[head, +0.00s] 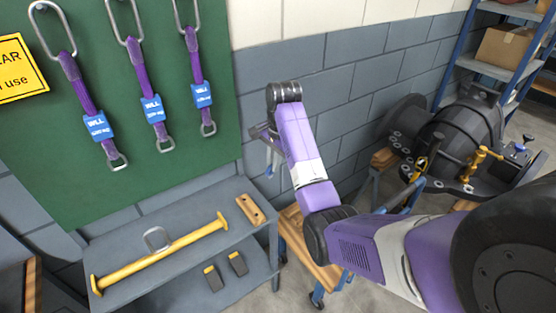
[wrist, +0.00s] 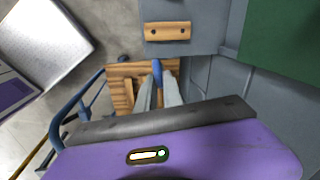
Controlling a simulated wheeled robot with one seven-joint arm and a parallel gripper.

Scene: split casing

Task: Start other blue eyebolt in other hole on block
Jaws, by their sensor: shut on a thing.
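My gripper (head: 269,150) is up in front of the wall, right of the green board, and its fingers point down. In the wrist view its grey fingers (wrist: 158,85) are shut on a blue eyebolt (wrist: 157,67), of which only a small blue part shows. The same blue part shows faintly under the gripper in the head view (head: 269,164). A wooden block (head: 250,209) with two dark holes lies on the right end of the grey bench. In the wrist view the block (wrist: 167,31) is ahead of the fingers, apart from the eyebolt. No eyebolt is visible in it.
The grey bench (head: 185,213) also carries a yellow lifting bar (head: 165,253). Two small dark blocks lie on its lower shelf. A wooden-topped trolley (head: 310,250) stands beside it, below my arm. Purple slings hang on the green board (head: 205,20). A dark casing (head: 460,125) stands at right.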

